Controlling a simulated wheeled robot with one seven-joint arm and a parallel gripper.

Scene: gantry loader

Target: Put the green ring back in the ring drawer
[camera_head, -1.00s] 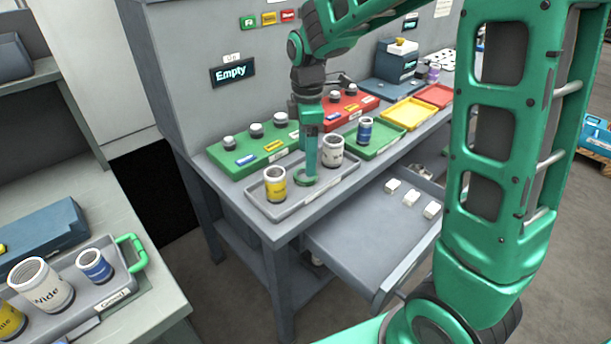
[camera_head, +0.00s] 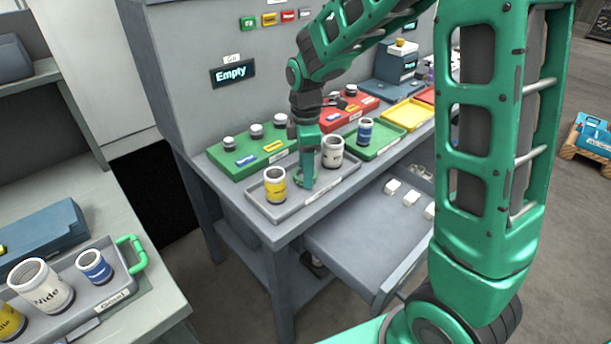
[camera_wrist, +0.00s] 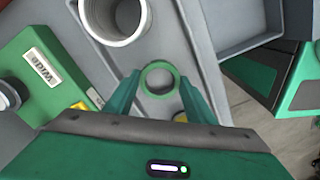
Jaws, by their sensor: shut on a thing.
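The green ring (camera_head: 301,182) is in the grey tray area on the bench, between a yellow-labelled cup and a larger white cup. In the wrist view, the ring (camera_wrist: 159,68) sits between the tips of my gripper (camera_wrist: 160,84), which is shut on it. My gripper (camera_head: 306,184) points down at the tray in the head view. Whether the ring touches the tray floor, I cannot tell. A drawer (camera_head: 345,240) stands pulled out below the bench top, to the right of the tray. Its floor is largely bare, with small white blocks and ring-like shapes at its far side.
The grey tray (camera_head: 262,208) holds the yellow-labelled cup (camera_head: 275,186) and the white cup (camera_head: 332,152) close beside my gripper. A green block (camera_head: 225,160) with knobs stands behind. A green tray (camera_head: 385,140) with a blue-labelled cup (camera_head: 365,131) lies to the right.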

